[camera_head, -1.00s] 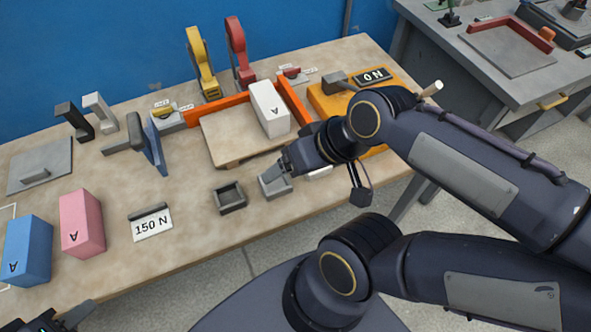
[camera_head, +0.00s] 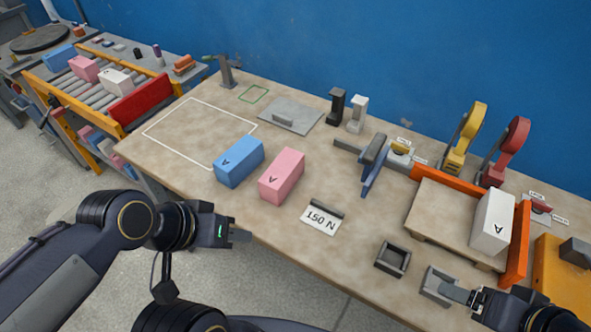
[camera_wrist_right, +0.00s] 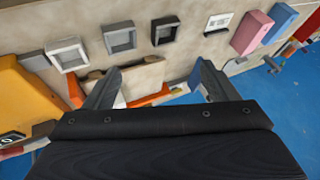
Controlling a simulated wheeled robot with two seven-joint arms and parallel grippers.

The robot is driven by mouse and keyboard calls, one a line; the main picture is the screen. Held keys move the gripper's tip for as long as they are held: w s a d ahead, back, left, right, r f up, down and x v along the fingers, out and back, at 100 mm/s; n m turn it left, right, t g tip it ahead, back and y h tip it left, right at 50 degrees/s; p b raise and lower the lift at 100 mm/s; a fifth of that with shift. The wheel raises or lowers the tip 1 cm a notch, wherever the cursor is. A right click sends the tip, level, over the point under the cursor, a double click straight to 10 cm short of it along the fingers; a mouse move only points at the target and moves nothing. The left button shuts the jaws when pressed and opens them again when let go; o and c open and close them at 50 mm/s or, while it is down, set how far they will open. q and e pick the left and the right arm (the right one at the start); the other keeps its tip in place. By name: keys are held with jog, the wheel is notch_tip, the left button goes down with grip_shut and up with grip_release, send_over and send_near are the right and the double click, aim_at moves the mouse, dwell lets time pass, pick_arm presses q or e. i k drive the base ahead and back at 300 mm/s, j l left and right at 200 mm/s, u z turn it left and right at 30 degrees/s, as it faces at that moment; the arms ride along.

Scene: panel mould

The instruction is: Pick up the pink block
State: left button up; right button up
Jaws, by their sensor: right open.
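The pink block (camera_head: 282,176), marked A, lies on the workbench beside a blue block (camera_head: 239,161). The pink block also shows at the upper right of the right wrist view (camera_wrist_right: 251,34). My left gripper (camera_head: 241,236) is by the front edge of the bench, in front of the pink block and apart from it; its jaw opening is not clear. My right gripper (camera_head: 459,294) is far to the right of the pink block, by a small grey holder (camera_head: 432,287). In the right wrist view its fingers (camera_wrist_right: 154,82) are apart with nothing between them.
The white-outlined area (camera_head: 190,130) is empty.

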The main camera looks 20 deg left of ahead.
aim_at(275, 186)
jog(key=j+z, duration=0.1)
jog(key=j, duration=0.45)
jog(key=k+j+z, duration=0.1)
jog(key=j, duration=0.5)
jog(key=j+z, duration=0.1)
jog(key=j, duration=0.45)
jog(key=k+j+z, duration=0.1)
jog(key=j, duration=0.45)
jog(key=i+j+z, duration=0.1)
jog(key=j, duration=0.55)
jog(key=j+z, duration=0.1)
jog(key=j, duration=0.55)
